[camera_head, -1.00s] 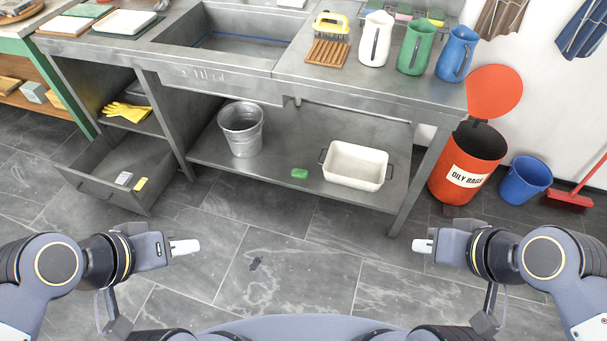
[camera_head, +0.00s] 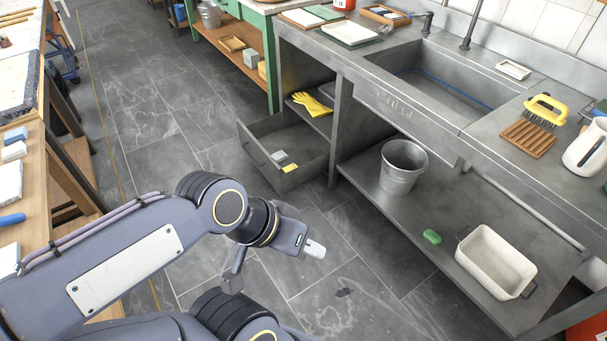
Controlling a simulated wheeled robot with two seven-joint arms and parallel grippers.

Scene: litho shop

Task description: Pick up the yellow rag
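I cannot make out a yellow rag for certain. A small flat yellow piece (camera_head: 289,168) lies in the open drawer (camera_head: 262,133) under the sink bench, beside a grey-white piece (camera_head: 279,156). Yellow gloves (camera_head: 312,104) lie on the shelf above that drawer. My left gripper (camera_head: 315,249) hangs over the floor below the drawer, apart from all of these. Its pale tip shows, but from this side I cannot tell whether it is open or shut. My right gripper is not in view.
The metal sink bench (camera_head: 390,95) stands at the right, with a bucket (camera_head: 402,168), green soap (camera_head: 432,237) and white basin (camera_head: 495,262) on its lower shelf. A wooden bench (camera_head: 35,190) stands at the left. The tiled floor (camera_head: 170,135) between is clear.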

